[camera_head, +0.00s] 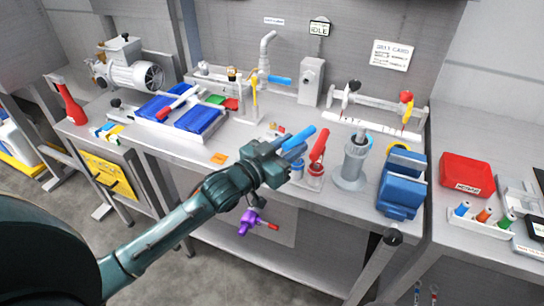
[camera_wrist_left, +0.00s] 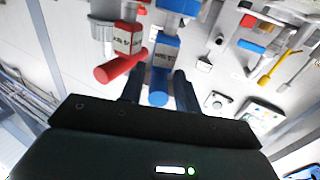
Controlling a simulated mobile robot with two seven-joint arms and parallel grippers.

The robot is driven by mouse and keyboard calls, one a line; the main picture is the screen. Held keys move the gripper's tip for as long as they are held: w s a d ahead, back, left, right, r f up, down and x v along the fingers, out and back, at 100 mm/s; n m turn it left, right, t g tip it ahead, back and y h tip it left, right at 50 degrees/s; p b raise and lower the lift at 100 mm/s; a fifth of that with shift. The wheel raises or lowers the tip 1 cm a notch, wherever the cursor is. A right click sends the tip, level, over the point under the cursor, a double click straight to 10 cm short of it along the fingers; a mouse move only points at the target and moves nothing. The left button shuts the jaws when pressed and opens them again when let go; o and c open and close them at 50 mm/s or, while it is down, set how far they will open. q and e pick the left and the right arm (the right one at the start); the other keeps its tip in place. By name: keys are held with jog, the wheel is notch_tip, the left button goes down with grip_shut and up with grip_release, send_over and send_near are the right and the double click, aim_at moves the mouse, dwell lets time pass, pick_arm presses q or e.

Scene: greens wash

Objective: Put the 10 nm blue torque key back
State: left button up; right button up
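The blue torque key (camera_head: 299,137) has a slanted blue handle and is at my left gripper (camera_head: 284,152), near the bench's front edge. In the left wrist view its blue handle (camera_wrist_left: 159,88) lies between the two dark fingers of the left gripper (camera_wrist_left: 159,84), which appear to close on it. A blue labelled block (camera_wrist_left: 165,52) is just beyond the handle; its print is too blurred to read. The red key (camera_head: 319,146) stands beside it over a red-labelled holder (camera_head: 314,178). The gripper partly hides the blue key's lower end, so I cannot tell whether it is seated. My right gripper is out of view.
A grey cylinder fixture (camera_head: 352,165) and a blue vise-like block (camera_head: 402,188) stand to the right. Blue trays (camera_head: 200,118) lie to the left. A purple tool (camera_head: 247,222) with a red handle is below the bench edge. A red box (camera_head: 466,174) is on the right bench.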

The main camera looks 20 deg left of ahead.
pick_arm(q)
jog(key=b+v, duration=0.1)
jog(key=v, duration=1)
jog(key=s+d+f+n+g+y, duration=0.1)
jog(key=s+d+f+g+y, duration=0.1)
jog(key=s+f, duration=0.5)
jog(key=s+d+f+n+g+y, duration=0.1)
jog(key=s+f, duration=0.6)
jog(key=f, duration=0.7)
jog(key=d+g+y, duration=0.1)
jog(key=d+g, duration=0.1)
jog(key=d, duration=0.1)
jog(key=shift+f+g, duration=0.2)
jog(key=shift+g, duration=0.2)
